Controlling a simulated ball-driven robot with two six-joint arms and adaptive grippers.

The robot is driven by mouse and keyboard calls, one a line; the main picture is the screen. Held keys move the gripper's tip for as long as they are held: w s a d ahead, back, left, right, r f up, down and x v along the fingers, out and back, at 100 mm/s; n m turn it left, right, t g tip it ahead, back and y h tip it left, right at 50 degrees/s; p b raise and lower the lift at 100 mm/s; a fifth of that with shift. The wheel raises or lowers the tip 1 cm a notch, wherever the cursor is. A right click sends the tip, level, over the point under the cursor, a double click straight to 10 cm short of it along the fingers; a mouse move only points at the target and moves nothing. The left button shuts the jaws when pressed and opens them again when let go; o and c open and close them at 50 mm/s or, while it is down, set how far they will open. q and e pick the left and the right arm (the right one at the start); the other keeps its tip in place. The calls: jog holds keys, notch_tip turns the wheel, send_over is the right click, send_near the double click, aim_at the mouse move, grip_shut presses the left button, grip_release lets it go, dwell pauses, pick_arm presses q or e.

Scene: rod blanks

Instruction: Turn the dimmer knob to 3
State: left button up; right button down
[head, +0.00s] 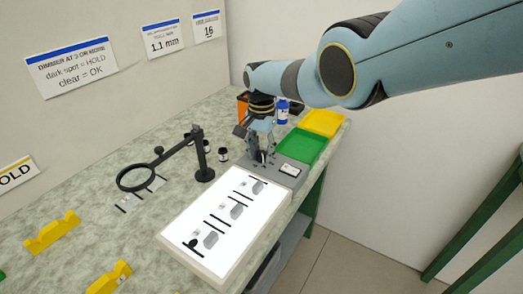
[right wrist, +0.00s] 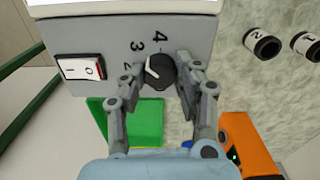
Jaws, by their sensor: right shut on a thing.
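The dimmer knob (right wrist: 161,73) is a dark round knob with a white pointer line on the grey control box (right wrist: 95,35). The pointer tilts up and to the left, roughly toward the printed 3. A 4 stands above it, and the mark below the 3 is partly hidden by a finger. My right gripper (right wrist: 157,78) has its two fingers on either side of the knob and is shut on it. In the head view my right gripper (head: 261,155) comes down on the box at the end of the light panel and hides the knob. My left gripper is not in view.
A lit panel (head: 178,236) with several blanks adjoins the box. A power switch (right wrist: 82,68) is beside the knob. Green (head: 302,146) and yellow (head: 322,122) trays lie behind. A magnifier on a stand (head: 203,160), dark jars and an orange holder (head: 242,105) are near.

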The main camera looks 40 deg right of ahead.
aim_at(262, 153)
jog(key=shift+m, duration=0.3)
jog(key=c, duration=1)
grip_release()
jog(key=shift+o, duration=0.2)
notch_tip(262, 153, up, 12)
